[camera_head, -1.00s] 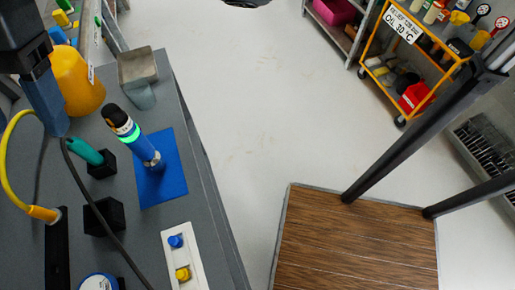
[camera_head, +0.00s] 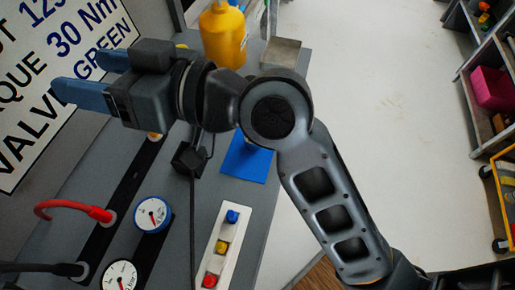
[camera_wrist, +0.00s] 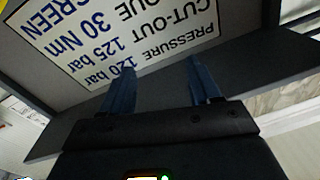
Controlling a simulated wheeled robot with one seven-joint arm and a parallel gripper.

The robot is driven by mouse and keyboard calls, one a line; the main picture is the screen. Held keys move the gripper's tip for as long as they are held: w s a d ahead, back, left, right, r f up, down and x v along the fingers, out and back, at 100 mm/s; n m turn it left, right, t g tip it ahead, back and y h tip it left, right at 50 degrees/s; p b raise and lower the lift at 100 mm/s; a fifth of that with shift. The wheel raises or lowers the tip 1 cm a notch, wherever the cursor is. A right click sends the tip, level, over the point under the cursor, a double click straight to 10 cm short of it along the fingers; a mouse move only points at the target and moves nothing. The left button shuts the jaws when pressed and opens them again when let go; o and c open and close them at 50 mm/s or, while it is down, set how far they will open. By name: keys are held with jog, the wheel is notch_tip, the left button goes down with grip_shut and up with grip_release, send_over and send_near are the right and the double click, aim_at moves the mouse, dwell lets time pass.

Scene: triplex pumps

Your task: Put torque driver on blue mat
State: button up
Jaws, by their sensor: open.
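The blue mat (camera_head: 246,165) lies flat on the grey bench, partly covered by my arm in the head view. The torque driver does not show in either current view; my arm hides part of the mat and bench where a blue tool with a green ring stood earlier. My gripper (camera_head: 62,78) is open, left of the mat, in front of the large white sign (camera_head: 30,85). In the wrist view, the two blue fingers of my gripper (camera_wrist: 160,63) are spread with nothing between them, and the sign (camera_wrist: 110,40) is beyond them.
A yellow jug (camera_head: 222,38) and a grey tray (camera_head: 281,53) stand at the bench's far end. A black block (camera_head: 188,159), gauges (camera_head: 153,215), a button box (camera_head: 222,247) and a red cable (camera_head: 72,210) are nearer. Open floor lies right of the bench.

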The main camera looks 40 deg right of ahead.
jog(key=s+d+f+m+t+h, duration=0.1)
jog(key=s+d+f+m+h, duration=0.75)
jog(key=s+f, duration=0.5)
jog(key=s+d+n+h, duration=0.1)
jog(key=s+d, duration=0.3)
jog(key=s, duration=0.5)
jog(key=s+d+f+n+h, duration=0.1)
jog(key=s+d+n, duration=0.1)
jog(key=s+d, duration=0.3)
jog(key=shift+s+d+f+n+g, duration=0.25)
jog(key=shift+s+n+g, duration=0.15)
jog(key=shift+s, duration=1.85)
jog(key=shift+h, duration=0.25)
